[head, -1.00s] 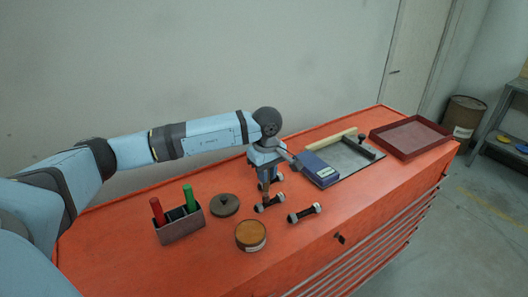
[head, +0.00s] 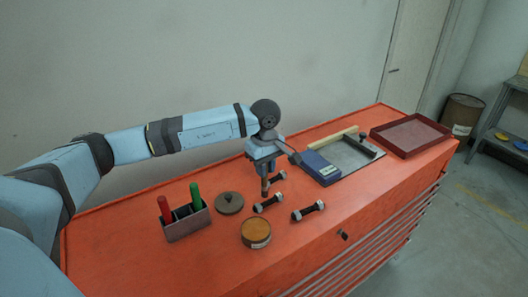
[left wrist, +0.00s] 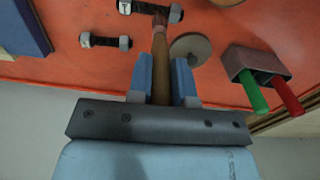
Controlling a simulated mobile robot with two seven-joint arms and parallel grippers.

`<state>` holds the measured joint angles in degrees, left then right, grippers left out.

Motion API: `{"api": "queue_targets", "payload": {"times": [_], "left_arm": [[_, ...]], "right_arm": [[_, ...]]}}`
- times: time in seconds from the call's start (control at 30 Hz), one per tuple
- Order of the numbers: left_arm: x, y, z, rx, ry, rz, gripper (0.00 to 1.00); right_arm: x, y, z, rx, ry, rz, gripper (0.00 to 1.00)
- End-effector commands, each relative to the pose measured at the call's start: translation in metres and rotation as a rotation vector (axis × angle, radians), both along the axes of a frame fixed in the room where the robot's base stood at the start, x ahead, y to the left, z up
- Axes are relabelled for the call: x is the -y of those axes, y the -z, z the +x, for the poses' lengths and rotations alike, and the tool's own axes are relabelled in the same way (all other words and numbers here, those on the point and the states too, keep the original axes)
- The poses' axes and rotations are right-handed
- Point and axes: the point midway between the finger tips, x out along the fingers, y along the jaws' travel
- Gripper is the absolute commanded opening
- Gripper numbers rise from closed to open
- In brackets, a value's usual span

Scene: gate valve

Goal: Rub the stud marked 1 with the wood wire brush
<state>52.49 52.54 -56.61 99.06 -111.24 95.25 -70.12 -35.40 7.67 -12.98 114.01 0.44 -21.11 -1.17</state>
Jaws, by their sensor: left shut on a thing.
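My left gripper (head: 264,166) is shut on the wooden handle of the wire brush (left wrist: 160,62), which points down. Three dark studs with pale nuts lie on the orange bench top: a back stud (head: 278,176), a middle stud (head: 268,203) and a front stud (head: 308,211). The brush's lower end is just above or at the middle stud, which also shows in the left wrist view (left wrist: 145,9); I cannot tell whether they touch. My right gripper is not in view.
A holder (head: 187,226) with red and green handles, a grey disc (head: 229,202) and a round tin (head: 256,233) stand to the left and front. A blue box (head: 320,169), a grey plate (head: 352,158) and a red tray (head: 410,136) lie to the right.

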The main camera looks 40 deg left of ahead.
Motion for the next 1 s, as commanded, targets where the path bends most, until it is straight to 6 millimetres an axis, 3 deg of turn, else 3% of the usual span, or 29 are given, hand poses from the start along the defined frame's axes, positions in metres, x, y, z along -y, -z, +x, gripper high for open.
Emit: {"api": "queue_targets", "payload": {"times": [0.5, 1.0], "left_arm": [[-0.003, -0.047, -0.001, 0.002, -0.014, -0.001, 0.00], [-0.003, -0.048, -0.001, 0.001, -0.015, 0.000, 0.00]], "right_arm": [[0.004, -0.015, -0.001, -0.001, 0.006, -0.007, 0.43], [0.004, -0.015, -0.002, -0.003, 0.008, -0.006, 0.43]]}}
